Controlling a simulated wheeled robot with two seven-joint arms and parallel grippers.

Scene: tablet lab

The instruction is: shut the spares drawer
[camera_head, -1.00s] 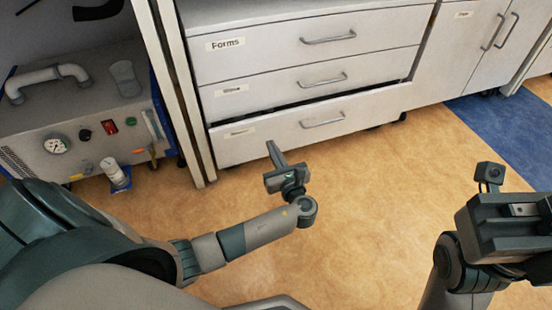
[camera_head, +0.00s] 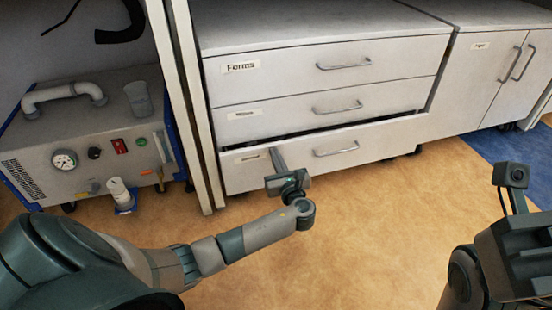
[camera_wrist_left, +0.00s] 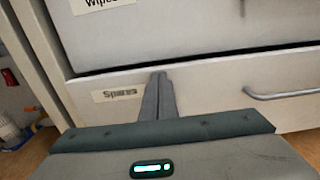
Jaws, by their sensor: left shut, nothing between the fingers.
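The spares drawer (camera_head: 385,140) is the lowest of three white drawers and stands a little out from the cabinet, with a dark gap along its top edge. In the left wrist view its front (camera_wrist_left: 215,100) carries a "Spares" label and a bar handle (camera_wrist_left: 285,93) at the right. My left gripper (camera_head: 275,155) is shut and empty, its fingers pointing at the drawer front between label and handle. In the left wrist view the fingertips (camera_wrist_left: 160,76) overlap the drawer's upper front; I cannot tell whether they touch it. My right gripper is not clearly seen; part of my right arm shows at the lower right.
The Forms drawer (camera_head: 290,75) and the middle drawer (camera_head: 285,112) above look closed. A pump unit (camera_head: 85,150) stands in a bay at the left, past an upright post. The wooden floor (camera_head: 400,220) in front is clear.

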